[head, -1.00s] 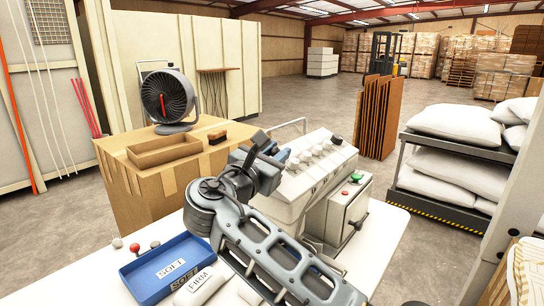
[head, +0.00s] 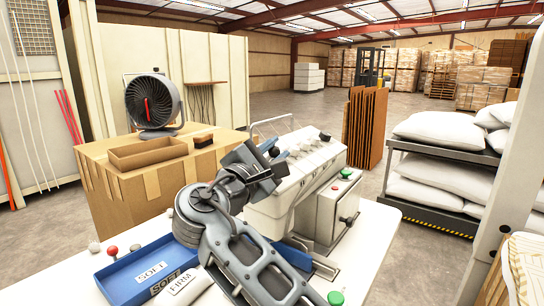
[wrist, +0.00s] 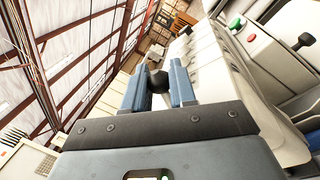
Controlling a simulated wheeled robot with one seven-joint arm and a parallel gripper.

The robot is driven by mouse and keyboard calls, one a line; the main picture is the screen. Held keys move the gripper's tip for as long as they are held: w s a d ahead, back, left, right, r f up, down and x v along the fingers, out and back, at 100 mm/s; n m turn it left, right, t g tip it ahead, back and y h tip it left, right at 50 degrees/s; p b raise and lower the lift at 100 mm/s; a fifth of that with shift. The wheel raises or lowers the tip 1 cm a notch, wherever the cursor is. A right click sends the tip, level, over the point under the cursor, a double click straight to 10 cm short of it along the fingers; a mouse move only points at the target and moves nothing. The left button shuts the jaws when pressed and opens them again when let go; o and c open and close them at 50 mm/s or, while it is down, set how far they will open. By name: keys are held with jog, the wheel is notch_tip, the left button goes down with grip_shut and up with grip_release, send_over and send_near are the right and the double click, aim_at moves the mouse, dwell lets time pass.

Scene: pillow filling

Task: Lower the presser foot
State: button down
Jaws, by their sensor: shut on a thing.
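A white machine (head: 300,180) with several knobs on top stands on the white table, just beyond my gripper. My gripper (head: 270,149) is at the machine's upper left side in the head view. In the wrist view, the two blue fingers of my gripper (wrist: 159,78) are closed on a black ball knob (wrist: 157,81), which sits between them. What the knob is fixed to is hidden behind the gripper. The presser foot itself cannot be made out in either view.
A grey control box (head: 328,208) with green and red buttons and a black-knobbed lever stands right of the machine. A blue tray (head: 125,285) with SOFT and FIRM labels lies front left. A cardboard box (head: 120,190) bears a fan (head: 154,103). Pillows (head: 445,135) fill a cart at right.

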dwell(0.4)
jog(key=c, duration=1)
grip_release()
jog(key=shift+o, duration=0.2)
jog(key=b+v, duration=0.1)
jog(key=v, duration=0.7)
jog(key=shift+d, duration=0.15)
